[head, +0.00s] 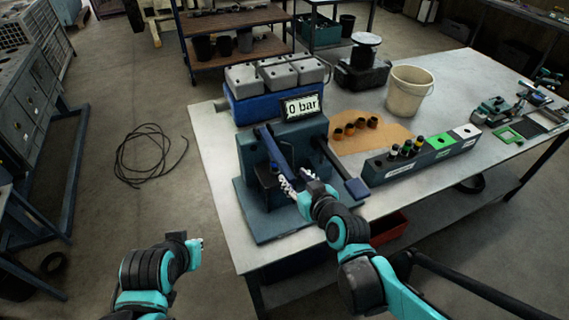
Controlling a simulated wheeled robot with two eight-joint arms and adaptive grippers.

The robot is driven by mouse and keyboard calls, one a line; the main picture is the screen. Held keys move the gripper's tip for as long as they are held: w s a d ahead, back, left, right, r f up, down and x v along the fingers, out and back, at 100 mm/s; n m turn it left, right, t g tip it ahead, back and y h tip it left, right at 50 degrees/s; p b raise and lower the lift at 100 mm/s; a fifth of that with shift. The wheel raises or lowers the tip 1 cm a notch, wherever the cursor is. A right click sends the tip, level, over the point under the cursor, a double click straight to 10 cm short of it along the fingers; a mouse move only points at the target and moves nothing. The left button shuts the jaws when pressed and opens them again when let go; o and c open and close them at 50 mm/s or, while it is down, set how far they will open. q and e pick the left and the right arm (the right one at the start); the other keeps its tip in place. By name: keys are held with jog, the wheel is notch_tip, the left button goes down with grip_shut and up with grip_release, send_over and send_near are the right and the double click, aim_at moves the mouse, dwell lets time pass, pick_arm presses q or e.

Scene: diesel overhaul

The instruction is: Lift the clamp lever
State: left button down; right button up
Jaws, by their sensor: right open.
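The blue test stand (262,222) sits at the near left corner of the workbench, with a "0 bar" display (301,107) on top. A dark blue bar (274,147), which looks like the clamp lever, slopes down the stand's front toward me. My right gripper (295,181) is open at the bar's lower end; whether it touches or surrounds the bar I cannot tell. A second lever with a flat blue pad (357,188) sticks out at the stand's right. My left gripper (195,246) is off the bench at lower left, its jaws too small to judge.
A dark block with several coloured-ring parts (421,157) lies right of the stand. Several copper-coloured parts stand on a brown mat (385,137). A white bucket (408,91) and grey cylinder heads on a blue box (250,106) are behind. A red bin (388,229) sits below the bench edge.

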aim_at(287, 171)
jog(key=b+x, duration=0.1)
jog(key=x, duration=0.4)
jog(key=shift+w+a+f+b, duration=0.1)
jog(key=shift+w+f+b, duration=0.05)
jog(key=shift+f+b, duration=0.15)
jog(key=shift+w+a+f, duration=0.15)
jog(key=shift+w+f, duration=0.05)
jog(key=shift+w, duration=0.45)
grip_shut()
